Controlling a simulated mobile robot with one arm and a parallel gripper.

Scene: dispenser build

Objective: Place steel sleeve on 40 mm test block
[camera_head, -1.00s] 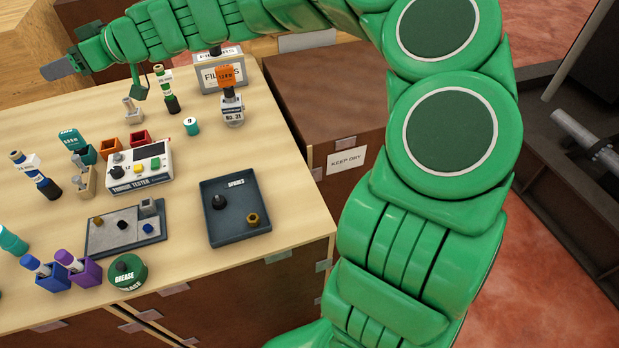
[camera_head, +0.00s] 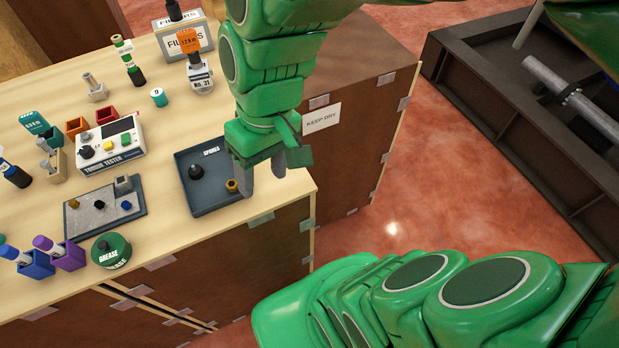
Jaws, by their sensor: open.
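I cannot tell surely which piece is the steel sleeve or the 40 mm test block; no such label is legible. A dark-edged plate (camera_head: 88,215) at the front of the table carries small brass, black and blue pieces. A small grey metal block (camera_head: 123,185) sits at its back right corner. A small metal piece (camera_head: 94,87) stands farther back, and another grey piece is in a wooden holder (camera_head: 56,168) at left. My gripper (camera_head: 265,178) points down with fingers apart and empty, at the right edge of the spares tray (camera_head: 210,203).
The spares tray holds a black knob (camera_head: 195,172) and a brass piece (camera_head: 232,185). The torque tester (camera_head: 110,145), grease tin (camera_head: 111,250), purple bin (camera_head: 69,256) and No. 31 stand (camera_head: 201,78) stand nearby. A keep-dry box (camera_head: 340,85) adjoins the table's right side.

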